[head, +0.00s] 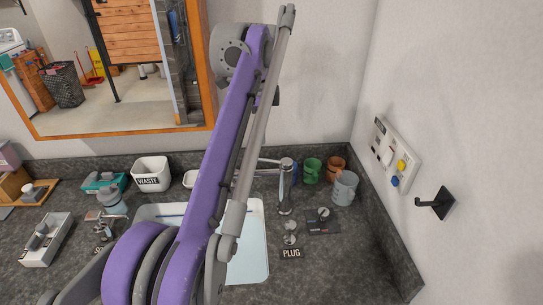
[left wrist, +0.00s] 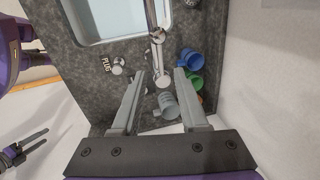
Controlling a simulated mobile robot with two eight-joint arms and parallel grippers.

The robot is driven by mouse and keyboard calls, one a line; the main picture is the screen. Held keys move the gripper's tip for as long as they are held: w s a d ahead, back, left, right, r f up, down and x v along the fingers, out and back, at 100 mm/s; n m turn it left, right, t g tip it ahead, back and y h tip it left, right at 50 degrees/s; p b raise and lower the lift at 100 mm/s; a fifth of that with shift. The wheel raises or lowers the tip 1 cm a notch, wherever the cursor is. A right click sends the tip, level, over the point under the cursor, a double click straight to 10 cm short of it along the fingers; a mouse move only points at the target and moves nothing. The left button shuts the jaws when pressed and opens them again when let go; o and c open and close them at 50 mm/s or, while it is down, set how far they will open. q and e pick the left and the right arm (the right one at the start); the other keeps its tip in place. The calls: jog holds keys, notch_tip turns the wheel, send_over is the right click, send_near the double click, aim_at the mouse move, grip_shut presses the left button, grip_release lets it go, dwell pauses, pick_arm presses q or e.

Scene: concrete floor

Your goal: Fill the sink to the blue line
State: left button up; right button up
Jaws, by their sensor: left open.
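The sink (head: 252,262) is a pale basin in the dark counter, partly hidden behind my left arm. A thin blue line (head: 168,215) shows on its back inner wall; I cannot tell the water level. A chrome faucet (head: 286,188) stands at its right end, its spout over the basin. A chrome plug knob (head: 290,232) stands behind the PLUG label (head: 291,253), and a tap handle (head: 322,213) is to their right. In the left wrist view my left gripper (left wrist: 158,75) is open and empty above the faucet area. My right gripper (left wrist: 28,145) appears lower left, fingers apart.
Green (head: 312,171), brown (head: 336,169) and grey (head: 344,190) cups stand right of the faucet by the wall. A hook (head: 436,204) and a socket panel (head: 394,155) are on the right wall.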

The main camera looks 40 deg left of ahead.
aim_at(261, 160)
pick_arm(q)
jog(key=f, duration=0.3)
jog(key=w+a+f+b, duration=0.1)
jog(key=f, duration=0.6)
jog(key=shift+w+a+f, duration=0.15)
jog(key=shift+a, duration=0.05)
pick_arm(e)
jog(key=shift+s+a+f, duration=0.1)
jog(key=shift+s+f, duration=0.2)
jog(key=shift+f, duration=0.25)
jog(key=shift+s+f, duration=0.25)
jog(key=shift+f, duration=0.3)
pick_arm(q)
grip_shut()
